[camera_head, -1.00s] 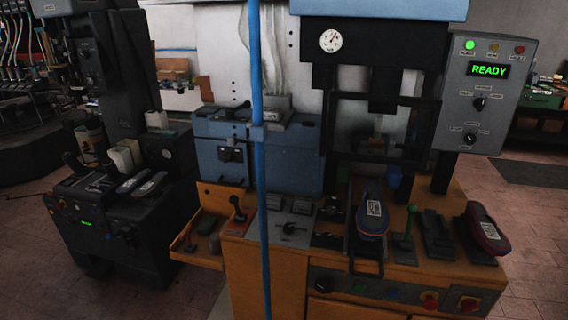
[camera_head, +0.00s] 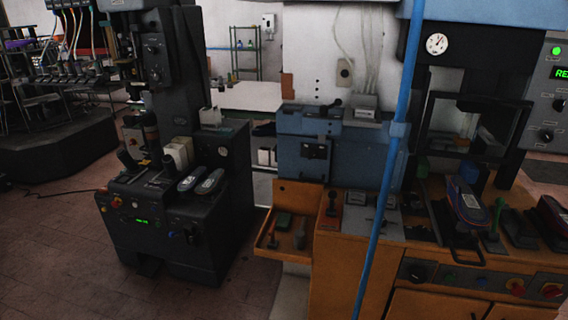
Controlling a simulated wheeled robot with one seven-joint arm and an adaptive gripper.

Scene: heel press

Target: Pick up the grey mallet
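I cannot pick out the grey mallet for certain. A small orange tray (camera_head: 268,252) sticks out from the left side of the orange bench (camera_head: 340,250). In it lie a dark greenish block (camera_head: 284,220) and a dark object with a brownish upright part (camera_head: 299,236); both are too small to identify surely. My gripper is not in view.
A vertical blue pole (camera_head: 378,220) stands before the bench. The bench carries a blue press unit (camera_head: 300,150), a shoe (camera_head: 466,203) and levers. A black machine (camera_head: 160,215) stands at left. Open floor (camera_head: 60,260) lies in front of it.

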